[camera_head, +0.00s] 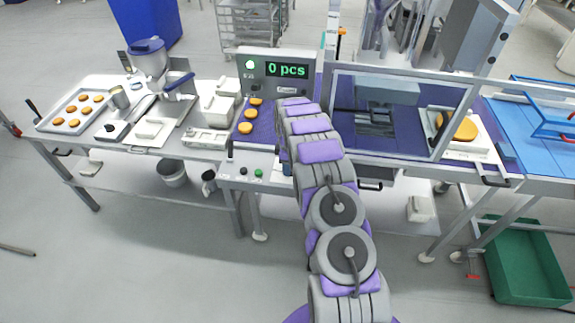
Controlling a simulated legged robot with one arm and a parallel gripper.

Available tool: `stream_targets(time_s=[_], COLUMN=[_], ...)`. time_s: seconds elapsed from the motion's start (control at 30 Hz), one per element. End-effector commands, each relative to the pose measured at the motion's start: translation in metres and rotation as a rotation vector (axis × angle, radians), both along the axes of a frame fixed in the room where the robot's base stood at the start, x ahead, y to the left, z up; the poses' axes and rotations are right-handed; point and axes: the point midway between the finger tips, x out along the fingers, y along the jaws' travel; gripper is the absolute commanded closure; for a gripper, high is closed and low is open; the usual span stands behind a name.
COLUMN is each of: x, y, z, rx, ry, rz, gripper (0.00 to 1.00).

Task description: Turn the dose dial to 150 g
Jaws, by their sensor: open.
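I cannot make out a dial marked in grams. A small white unit with a black round knob (111,128) sits at the front left of the table; its markings are too small to read. A depositor with a blue-lidded grey hopper (150,58) stands behind it. A control box (276,72) with a green display reading "0 pcs" stands at the back middle. Small black and green buttons (258,173) are on the front edge below it. My purple and grey arm reaches up the middle to the conveyor; my gripper is hidden behind its links.
A tray (47,125) of filled rounds lies at the far left. A framed guard (393,157) stands right of my arm. A green crate (528,292) is on the floor at right. The front-left floor is mostly clear.

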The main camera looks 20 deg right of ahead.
Motion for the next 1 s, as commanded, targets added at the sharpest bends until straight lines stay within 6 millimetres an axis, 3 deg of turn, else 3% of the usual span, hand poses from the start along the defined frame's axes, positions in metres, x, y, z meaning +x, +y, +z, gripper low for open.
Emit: stream_targets(time_s=[0.07,0.53,1.0], x=[-0.0001,0.0009,0.0025], y=[-0.0001,0.0011,0.0013], z=[0.0004,0.001,0.0015], rx=[0.0,-0.001,0.001], ry=[0.0,-0.002,-0.004], rz=[0.0,0.001,-0.061], gripper=[0.54,0.99,1.0])
